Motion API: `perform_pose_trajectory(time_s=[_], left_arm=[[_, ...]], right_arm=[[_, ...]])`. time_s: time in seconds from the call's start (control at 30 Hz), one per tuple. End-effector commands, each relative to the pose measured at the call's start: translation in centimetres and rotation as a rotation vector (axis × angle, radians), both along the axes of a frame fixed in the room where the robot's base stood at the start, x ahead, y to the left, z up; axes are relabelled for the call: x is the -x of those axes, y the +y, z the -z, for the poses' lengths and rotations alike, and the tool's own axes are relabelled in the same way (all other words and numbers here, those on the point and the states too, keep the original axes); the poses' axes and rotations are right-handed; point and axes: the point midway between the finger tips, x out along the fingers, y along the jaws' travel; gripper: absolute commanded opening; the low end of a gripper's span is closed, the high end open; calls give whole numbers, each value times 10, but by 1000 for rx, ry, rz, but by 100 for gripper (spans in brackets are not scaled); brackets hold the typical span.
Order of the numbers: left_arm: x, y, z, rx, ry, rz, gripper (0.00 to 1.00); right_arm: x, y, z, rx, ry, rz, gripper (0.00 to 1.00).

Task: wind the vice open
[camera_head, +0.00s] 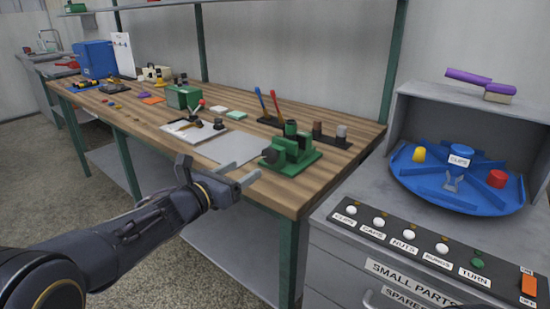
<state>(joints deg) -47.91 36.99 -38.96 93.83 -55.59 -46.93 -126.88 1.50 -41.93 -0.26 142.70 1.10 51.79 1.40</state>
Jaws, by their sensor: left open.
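The green vice (291,150) stands near the front right of the wooden workbench (318,182). Its handle is not clear at this size, and I cannot tell how far its jaws stand apart. My left gripper (240,172) is open and empty, in front of the bench's front edge, to the left of and a little lower in the picture than the vice. It does not touch the vice. My right gripper is not in view.
A grey plate (231,149) lies left of the vice. Behind it stand red and blue handled tools (268,106) in a dark holder. On the right is a grey cabinet with a blue turntable (455,190) and a button panel (410,243). A green upright (394,70) rises behind the bench.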

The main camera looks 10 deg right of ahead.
Motion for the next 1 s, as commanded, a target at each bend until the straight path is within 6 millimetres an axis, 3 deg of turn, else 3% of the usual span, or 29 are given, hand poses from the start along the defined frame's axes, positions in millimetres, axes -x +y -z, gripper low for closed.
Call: perform_pose_trajectory(time_s=[0.5,0.9,1.0], left_arm=[[-39,-58,1,-23,-28,19,63],[-46,-67,1,-18,-25,18,63],[-46,-67,1,-18,-25,18,52]], right_arm=[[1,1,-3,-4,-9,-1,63],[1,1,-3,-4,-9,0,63],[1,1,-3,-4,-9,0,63]])
